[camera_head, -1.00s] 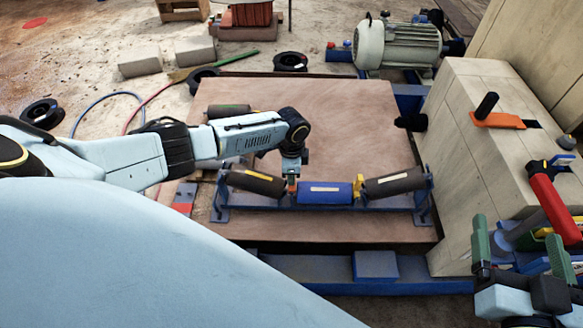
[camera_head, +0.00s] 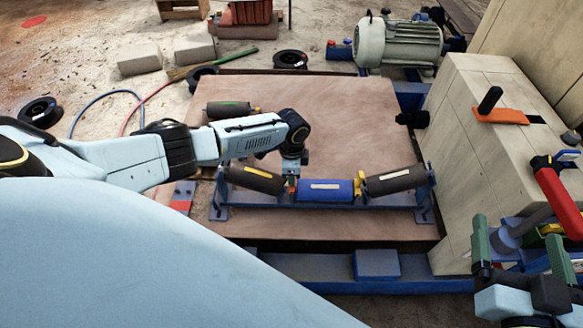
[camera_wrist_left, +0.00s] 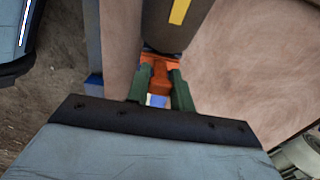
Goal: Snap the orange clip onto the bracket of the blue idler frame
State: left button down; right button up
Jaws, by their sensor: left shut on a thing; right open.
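The blue idler frame (camera_head: 390,205) lies on a brown board and carries a dark grey roller on each side of a blue roller (camera_head: 324,190). A yellow clip (camera_head: 358,182) sits at the joint between the blue and right rollers. My left gripper (camera_head: 291,184) is at the joint between the left and blue rollers. In the left wrist view its green fingers (camera_wrist_left: 158,92) are shut on the orange clip (camera_wrist_left: 159,74), right at the end of a dark roller (camera_wrist_left: 172,25). The bracket is mostly hidden, so I cannot tell whether the clip is seated. My right gripper (camera_head: 520,255) is open and empty.
A pale block-like housing (camera_head: 465,130) with an orange plate (camera_head: 500,116) stands right of the board. A red-handled part (camera_head: 560,205) is near my right gripper. A loose roller (camera_head: 228,110) lies behind my left arm. The board's (camera_head: 340,110) back middle is clear.

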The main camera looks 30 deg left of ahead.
pick_arm(q)
jog(key=c, duration=1.1)
grip_release()
jog(key=shift+c, duration=0.2)
jog(key=shift+r, duration=0.1)
notch_tip(320, 180, up, 13)
jog(key=p, duration=0.7)
jog(key=shift+r, duration=0.1)
